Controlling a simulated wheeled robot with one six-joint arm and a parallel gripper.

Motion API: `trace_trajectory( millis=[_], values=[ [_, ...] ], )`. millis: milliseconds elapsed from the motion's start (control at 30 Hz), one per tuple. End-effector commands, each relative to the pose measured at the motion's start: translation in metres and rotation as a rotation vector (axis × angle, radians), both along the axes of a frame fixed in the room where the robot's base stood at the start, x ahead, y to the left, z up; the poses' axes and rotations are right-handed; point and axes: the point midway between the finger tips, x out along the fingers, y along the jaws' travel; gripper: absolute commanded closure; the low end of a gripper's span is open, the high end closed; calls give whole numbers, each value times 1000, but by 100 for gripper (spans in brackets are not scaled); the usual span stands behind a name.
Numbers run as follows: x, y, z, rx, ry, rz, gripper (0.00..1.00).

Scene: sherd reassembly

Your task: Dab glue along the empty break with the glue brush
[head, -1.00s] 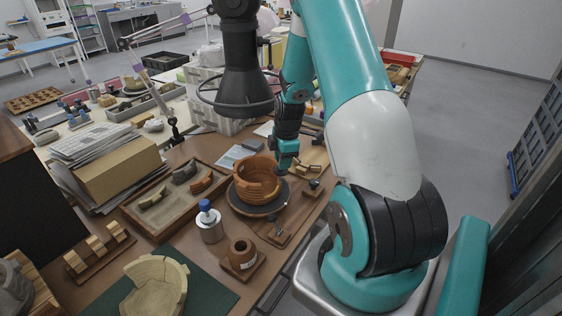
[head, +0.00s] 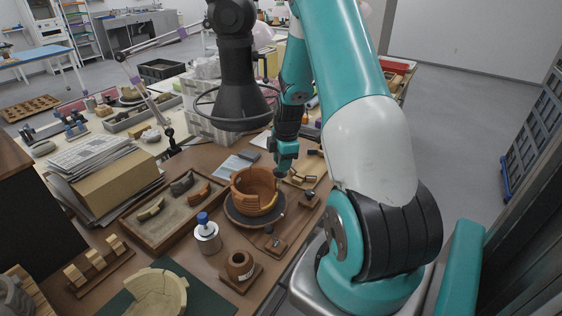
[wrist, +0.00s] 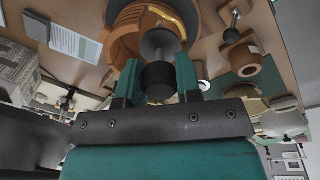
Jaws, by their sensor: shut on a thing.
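The reddish-brown banded pot (head: 250,186) stands on a dark round turntable (head: 238,219). Its wall is stepped and broken at the right, with a yellowish streak along the lower right part. My gripper (head: 284,164) is just behind and right of the pot's rim. In the wrist view my gripper (wrist: 158,84) is shut on the dark knobbed handle of the glue brush (wrist: 158,82), with a grey round part beyond it. The pot also shows there (wrist: 122,48), behind the brush. The brush tip is hidden, so I cannot tell whether it touches the break.
A tray (head: 160,225) with curved sherds lies to the left.

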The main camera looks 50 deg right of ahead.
Motion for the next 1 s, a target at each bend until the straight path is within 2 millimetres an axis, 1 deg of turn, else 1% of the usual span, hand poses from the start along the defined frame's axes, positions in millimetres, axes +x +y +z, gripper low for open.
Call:
trace_trajectory(
  millis=[33,600,800,1000],
  values=[
    [-1,0,5,0,0,0,81],
    [-7,-1,34,0,0,0,81],
    [-9,-1,40,0,0,0,81],
    [-10,-1,43,0,0,0,81]
  ],
)
